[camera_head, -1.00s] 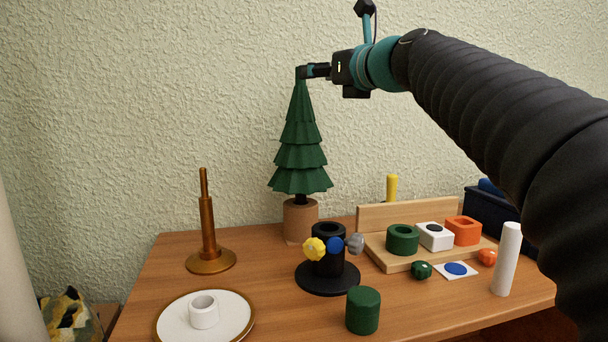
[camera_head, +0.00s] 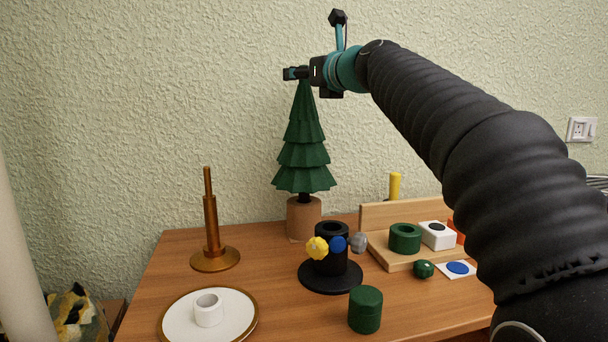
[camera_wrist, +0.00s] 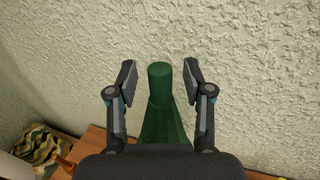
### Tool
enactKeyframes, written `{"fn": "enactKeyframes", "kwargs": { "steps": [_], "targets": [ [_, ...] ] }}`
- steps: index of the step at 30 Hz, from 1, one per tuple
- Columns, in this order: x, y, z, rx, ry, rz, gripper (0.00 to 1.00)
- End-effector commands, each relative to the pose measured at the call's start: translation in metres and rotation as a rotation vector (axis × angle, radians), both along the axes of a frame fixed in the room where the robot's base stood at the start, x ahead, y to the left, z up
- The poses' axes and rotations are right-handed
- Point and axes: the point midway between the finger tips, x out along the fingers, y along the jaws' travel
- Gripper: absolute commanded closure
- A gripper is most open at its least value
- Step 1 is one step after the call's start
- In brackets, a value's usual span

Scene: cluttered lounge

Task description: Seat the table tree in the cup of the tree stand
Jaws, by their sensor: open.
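The green table tree (camera_head: 303,155) stands upright at the back of the table, its short dark stem above a brown cylindrical base (camera_head: 304,220). The black tree stand (camera_head: 330,275) is in front of it and slightly right, with an upright cup and yellow, blue and grey knobs around it. The cup's inside is mostly hidden. My gripper (camera_head: 291,73) is at the treetop. In the wrist view my gripper (camera_wrist: 160,75) is open, with one finger on each side of the green treetop (camera_wrist: 159,82) and gaps visible on both sides.
A brass post (camera_head: 211,225) stands left of the tree. A plate (camera_head: 180,317) with a white ring (camera_head: 208,309) and a green cylinder (camera_head: 365,310) are near the front. A wooden rack (camera_head: 410,213) with blocks is at right. The wall is close behind the tree.

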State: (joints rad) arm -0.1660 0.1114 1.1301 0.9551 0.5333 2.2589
Motion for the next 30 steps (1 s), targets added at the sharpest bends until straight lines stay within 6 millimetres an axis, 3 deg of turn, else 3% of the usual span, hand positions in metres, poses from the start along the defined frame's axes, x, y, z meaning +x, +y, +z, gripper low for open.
{"fn": "enactKeyframes", "kwargs": {
  "steps": [1,6,7,22,30],
  "targets": [
    [0.0,0.0,0.0,0.0,0.0,0.0,0.54],
    [0.0,0.0,0.0,0.0,0.0,0.0,0.96],
    [0.0,0.0,0.0,0.0,0.0,0.0,1.0],
    [0.0,0.0,0.004,0.0,-0.001,0.0,1.0],
    [0.0,0.0,0.031,-0.001,-0.002,-0.001,1.0]
  ]
}}
